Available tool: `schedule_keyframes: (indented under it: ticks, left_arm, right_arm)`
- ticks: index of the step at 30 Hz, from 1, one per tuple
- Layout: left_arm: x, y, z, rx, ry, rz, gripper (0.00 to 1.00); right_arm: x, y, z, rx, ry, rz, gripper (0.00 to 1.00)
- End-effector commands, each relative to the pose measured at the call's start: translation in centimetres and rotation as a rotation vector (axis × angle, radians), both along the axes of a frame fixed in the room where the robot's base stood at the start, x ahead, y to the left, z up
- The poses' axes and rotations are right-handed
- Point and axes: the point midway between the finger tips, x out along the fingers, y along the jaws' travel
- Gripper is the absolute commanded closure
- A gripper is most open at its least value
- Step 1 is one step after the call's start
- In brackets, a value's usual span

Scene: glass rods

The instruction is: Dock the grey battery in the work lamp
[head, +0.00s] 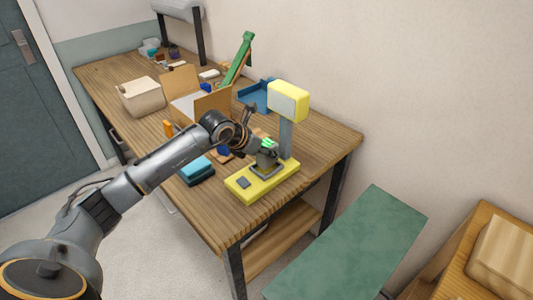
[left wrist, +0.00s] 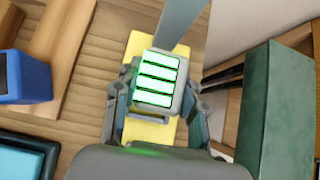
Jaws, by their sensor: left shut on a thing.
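The work lamp has a yellow head (head: 289,101) on a grey post (head: 286,138) and a yellow base (head: 250,188). A grey-rimmed dock (head: 267,173) is on the base. My left gripper (head: 266,151) is shut on the grey battery (head: 266,159) over the dock. In the left wrist view the battery (left wrist: 177,101) sits between both fingers, with several lit green bars facing the camera. The yellow base (left wrist: 138,133) shows behind it. The dock opening is mostly hidden, and I cannot tell whether the battery touches it. My right gripper is out of view.
Behind are a cardboard box (head: 212,102), a beige bin (head: 142,96), a blue tray (head: 258,95) and a green stand (head: 240,62). A green bench (head: 350,245) stands off the table's right end.

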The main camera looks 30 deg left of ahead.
Motion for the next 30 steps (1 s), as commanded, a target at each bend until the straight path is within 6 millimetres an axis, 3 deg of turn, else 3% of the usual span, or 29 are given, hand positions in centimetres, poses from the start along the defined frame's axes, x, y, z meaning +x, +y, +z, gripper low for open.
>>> schedule_keyframes:
  ticks: [6, 16, 17, 20, 30]
  left_arm:
    - [-0.1, 0.0, -2.0, -0.001, 0.000, 0.000, 1.00]
    - [-0.1, 0.0, -2.5, -0.001, 0.000, 0.000, 1.00]
    - [-0.1, 0.0, -2.6, 0.000, 0.003, 0.000, 0.57]
    - [-0.1, 0.0, -2.5, 0.000, 0.003, 0.000, 0.37]
    - [-0.1, 0.0, -2.3, 0.000, 0.003, 0.000, 0.36]
  right_arm:
    - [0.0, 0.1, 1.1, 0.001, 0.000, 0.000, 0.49]
    - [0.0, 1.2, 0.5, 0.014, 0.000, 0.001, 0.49]
    - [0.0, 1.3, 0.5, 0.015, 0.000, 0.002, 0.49]
    - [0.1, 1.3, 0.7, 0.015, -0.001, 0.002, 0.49]
    - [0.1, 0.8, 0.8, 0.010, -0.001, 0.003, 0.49]
